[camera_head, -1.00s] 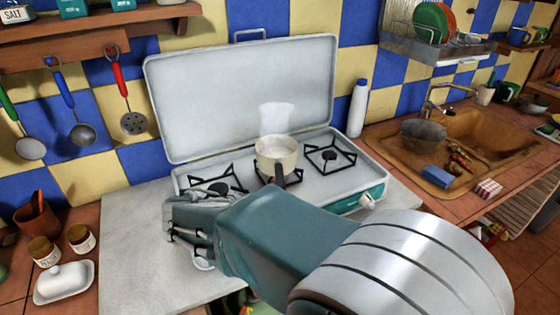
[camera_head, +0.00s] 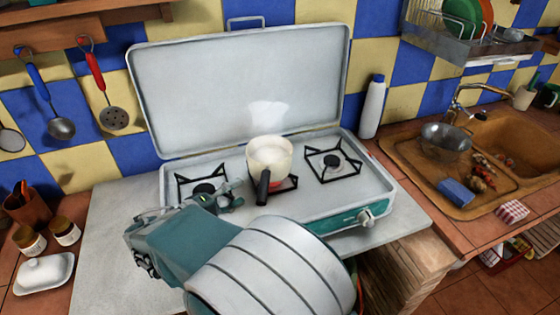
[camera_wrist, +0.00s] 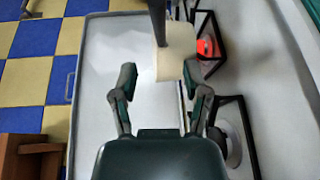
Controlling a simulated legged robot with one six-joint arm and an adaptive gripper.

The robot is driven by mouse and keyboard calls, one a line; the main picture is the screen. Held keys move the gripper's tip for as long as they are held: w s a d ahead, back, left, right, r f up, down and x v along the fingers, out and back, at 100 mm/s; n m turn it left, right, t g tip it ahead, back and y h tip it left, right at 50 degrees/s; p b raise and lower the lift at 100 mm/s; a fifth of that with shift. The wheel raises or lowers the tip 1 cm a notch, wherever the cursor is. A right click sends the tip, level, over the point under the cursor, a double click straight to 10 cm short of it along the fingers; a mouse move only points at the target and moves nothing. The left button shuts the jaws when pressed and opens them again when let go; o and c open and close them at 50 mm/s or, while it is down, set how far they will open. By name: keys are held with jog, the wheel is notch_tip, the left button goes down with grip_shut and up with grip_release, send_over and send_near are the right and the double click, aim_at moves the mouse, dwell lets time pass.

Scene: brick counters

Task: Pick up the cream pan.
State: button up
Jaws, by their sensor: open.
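The cream pan (camera_head: 270,158) sits upright on the middle burner of the camping stove (camera_head: 375,190). Its dark handle (camera_head: 263,188) points toward the stove's front edge. My gripper (camera_head: 232,194) is over the left burner, just left of the handle. In the wrist view my gripper (camera_wrist: 160,80) is open and empty, with its two fingers spread apart. There the pan (camera_wrist: 174,52) and its handle (camera_wrist: 157,20) appear beyond the fingertips. The handle is not between the fingers. The pan's inside is partly visible, pale, with whitish vapour above it.
The middle burner glows red (camera_wrist: 206,46) under the pan. The stove's raised lid (camera_head: 235,90) stands behind it. A white bottle (camera_head: 372,106) stands right of the lid. The sink (camera_head: 510,140) is farther right. A butter dish (camera_head: 44,272) and jars are at left.

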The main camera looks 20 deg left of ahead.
aim_at(269, 172)
jog(key=x, duration=0.2)
jog(key=a+x, duration=0.1)
jog(key=x, duration=0.1)
jog(key=shift+w+d+f, duration=0.1)
jog(key=shift+w+f, duration=0.1)
jog(key=shift+w, duration=0.1)
jog(key=x, duration=0.5)
jog(key=shift+s+d+r, duration=0.1)
jog(key=shift+d, duration=0.25)
jog(key=shift+w, duration=0.45)
jog(key=c, duration=0.6)
jog(key=shift+d, duration=0.1)
grip_shut()
